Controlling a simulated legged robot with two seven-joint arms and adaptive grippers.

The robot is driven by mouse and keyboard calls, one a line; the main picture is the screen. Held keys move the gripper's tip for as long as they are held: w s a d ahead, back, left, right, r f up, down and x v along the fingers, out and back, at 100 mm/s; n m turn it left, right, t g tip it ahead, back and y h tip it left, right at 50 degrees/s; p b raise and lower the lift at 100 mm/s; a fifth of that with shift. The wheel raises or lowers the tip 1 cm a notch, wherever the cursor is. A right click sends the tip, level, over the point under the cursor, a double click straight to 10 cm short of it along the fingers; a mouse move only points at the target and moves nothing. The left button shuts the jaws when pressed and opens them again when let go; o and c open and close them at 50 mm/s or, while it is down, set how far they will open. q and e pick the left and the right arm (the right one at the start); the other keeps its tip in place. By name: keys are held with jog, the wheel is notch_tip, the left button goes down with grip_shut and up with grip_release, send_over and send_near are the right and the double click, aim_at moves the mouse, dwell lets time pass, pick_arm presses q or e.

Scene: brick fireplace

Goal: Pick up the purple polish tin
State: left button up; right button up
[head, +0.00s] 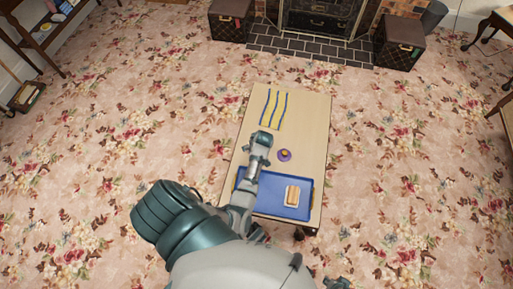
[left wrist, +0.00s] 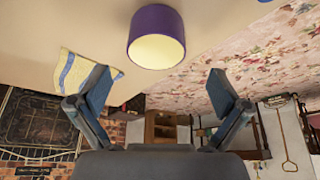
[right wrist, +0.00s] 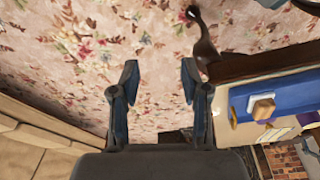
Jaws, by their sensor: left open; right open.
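The purple polish tin (head: 284,155) stands on the low wooden table, just beyond the blue tray. It is a short purple cylinder, and in the left wrist view the tin (left wrist: 155,22) shows a purple side and a cream end face. My left gripper (head: 261,140) is over the table, to the left of the tin in the head view. In the left wrist view the left gripper (left wrist: 161,85) is open and empty, with the tin apart from its fingertips. My right gripper (right wrist: 160,78) is open and empty, low beside the table over the carpet.
The blue tray (head: 264,205) on the near part of the table (head: 308,120) holds a tan and white block-like item (head: 292,196). A blue and yellow striped cloth (head: 273,108) lies at the far end. Flowered carpet (head: 400,160) is free around the table.

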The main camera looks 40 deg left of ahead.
pick_arm(q)
jog(key=shift+x, duration=0.9)
jog(key=shift+a+f, duration=0.15)
jog(key=shift+a, duration=0.05)
jog(key=shift+w+f+b, duration=0.3)
jog(key=shift+f+b, duration=0.55)
jog(key=shift+f, duration=0.1)
jog(key=shift+b+x, duration=0.4)
jog(key=shift+x, duration=0.55)
jog(key=shift+w+f, duration=0.1)
jog(key=shift+f, duration=0.05)
jog(key=shift+a, duration=0.3)
jog(key=shift+c, duration=1.2)
jog(key=shift+d, duration=0.1)
jog(key=c, duration=0.8)
jog(key=shift+d, duration=0.1)
jog(key=shift+c, duration=1.4)
jog(key=shift+d, duration=0.1)
pick_arm(e)
jog(key=w+r, duration=0.1)
jog(key=w+r+t, duration=0.1)
jog(key=r, duration=0.1)
jog(key=w+r+t, duration=0.1)
jog(key=r, duration=0.1)
jog(key=shift+a+y, duration=0.3)
